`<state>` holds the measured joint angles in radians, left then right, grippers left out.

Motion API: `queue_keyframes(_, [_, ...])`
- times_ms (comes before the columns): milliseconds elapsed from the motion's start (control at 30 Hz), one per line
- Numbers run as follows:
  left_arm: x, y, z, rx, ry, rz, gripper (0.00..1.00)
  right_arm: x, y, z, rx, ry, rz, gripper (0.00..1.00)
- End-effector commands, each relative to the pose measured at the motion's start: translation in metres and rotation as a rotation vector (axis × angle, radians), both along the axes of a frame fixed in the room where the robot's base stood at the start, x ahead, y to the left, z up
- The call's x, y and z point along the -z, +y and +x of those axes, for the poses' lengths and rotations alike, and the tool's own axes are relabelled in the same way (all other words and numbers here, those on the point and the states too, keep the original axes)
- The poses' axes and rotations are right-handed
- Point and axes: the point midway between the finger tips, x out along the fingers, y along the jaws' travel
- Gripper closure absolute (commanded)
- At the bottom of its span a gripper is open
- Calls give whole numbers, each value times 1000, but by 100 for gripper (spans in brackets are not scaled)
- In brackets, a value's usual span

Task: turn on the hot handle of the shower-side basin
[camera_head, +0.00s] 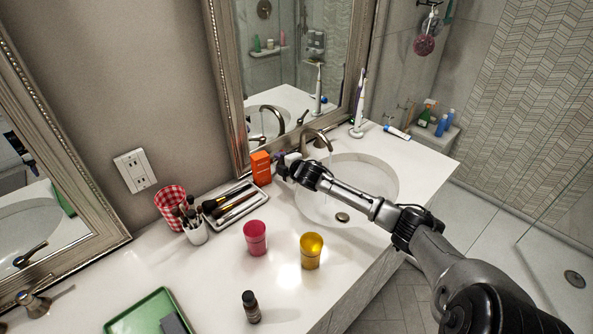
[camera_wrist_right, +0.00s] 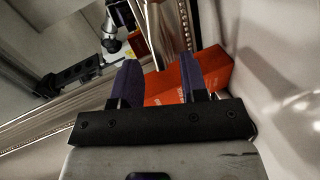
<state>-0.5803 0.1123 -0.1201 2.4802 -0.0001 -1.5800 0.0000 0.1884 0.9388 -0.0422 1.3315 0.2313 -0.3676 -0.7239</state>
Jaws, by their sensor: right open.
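The shower-side basin (camera_head: 375,177) is a white oval sunk in the counter, with a drain at its bottom. Its curved metal spout (camera_head: 318,137) rises at the back edge. My right gripper (camera_head: 281,166) is at the left of the spout, behind the basin's left rim and close to an orange box (camera_head: 261,167). In the right wrist view, its two dark fingers (camera_wrist_right: 160,72) are apart with nothing seen held. The orange box (camera_wrist_right: 205,75) shows behind the right finger there. My left gripper is not in view.
A tray of brushes (camera_head: 237,203), a brush cup (camera_head: 194,229), a pink jar (camera_head: 255,238) and a yellow jar (camera_head: 311,250) stand left of the basin. The framed mirror (camera_head: 228,95) is close behind my gripper. An electric toothbrush (camera_head: 359,105) stands beyond the spout.

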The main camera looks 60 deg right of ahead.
Motion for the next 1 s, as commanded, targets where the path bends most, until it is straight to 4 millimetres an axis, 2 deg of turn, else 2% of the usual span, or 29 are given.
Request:
queue_keyframes(300, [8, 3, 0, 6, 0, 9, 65, -10, 18, -40, -2, 3, -4, 60])
queue_keyframes(600, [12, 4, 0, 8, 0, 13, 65, -20, 30, -70, 0, 1, 0, 60])
queue_keyframes(1000, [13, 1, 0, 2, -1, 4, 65, -26, 37, -84, 1, 0, -2, 60])
